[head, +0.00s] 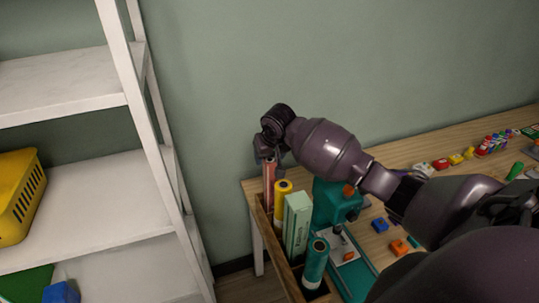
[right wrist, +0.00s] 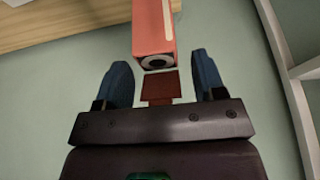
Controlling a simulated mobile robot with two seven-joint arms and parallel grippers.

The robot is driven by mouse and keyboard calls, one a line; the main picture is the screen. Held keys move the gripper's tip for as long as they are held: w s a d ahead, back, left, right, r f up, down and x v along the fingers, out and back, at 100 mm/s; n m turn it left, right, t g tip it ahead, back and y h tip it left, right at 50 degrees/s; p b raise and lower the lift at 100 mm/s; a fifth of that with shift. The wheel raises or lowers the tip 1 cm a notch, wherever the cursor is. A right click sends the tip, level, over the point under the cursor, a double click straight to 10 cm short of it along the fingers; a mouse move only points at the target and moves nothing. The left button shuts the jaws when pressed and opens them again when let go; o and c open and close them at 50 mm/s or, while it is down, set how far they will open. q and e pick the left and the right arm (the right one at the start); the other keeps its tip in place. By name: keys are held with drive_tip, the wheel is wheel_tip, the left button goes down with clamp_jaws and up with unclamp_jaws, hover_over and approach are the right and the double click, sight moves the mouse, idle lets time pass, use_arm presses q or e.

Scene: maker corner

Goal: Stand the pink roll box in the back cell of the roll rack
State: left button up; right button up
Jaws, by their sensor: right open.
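The pink roll box (head: 269,173) stands upright at the back end of the wooden roll rack (head: 261,217) in the head view, in its back cell. Its lower part is hidden by the rack wall. My right gripper (head: 267,152) is just above the box's top. In the right wrist view, my right gripper (right wrist: 164,70) is open, its blue fingers apart. The end of the pink box (right wrist: 153,32), with a round dark opening, lies around the fingertips, with gaps at both sides. My left gripper is not in view.
The rack also holds a yellow roll (head: 283,202), a pale green box (head: 297,222) and a teal roll (head: 315,263). A teal machine (head: 335,204) stands close right of them. A white shelf (head: 110,190) is at left. Small coloured parts lie on the table at right.

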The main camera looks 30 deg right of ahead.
drive_tip(key=shift+r, duration=0.1)
drive_tip(key=v, duration=1.2)
drive_tip(key=shift+b, duration=0.45)
drive_tip(key=shift+s, duration=0.1)
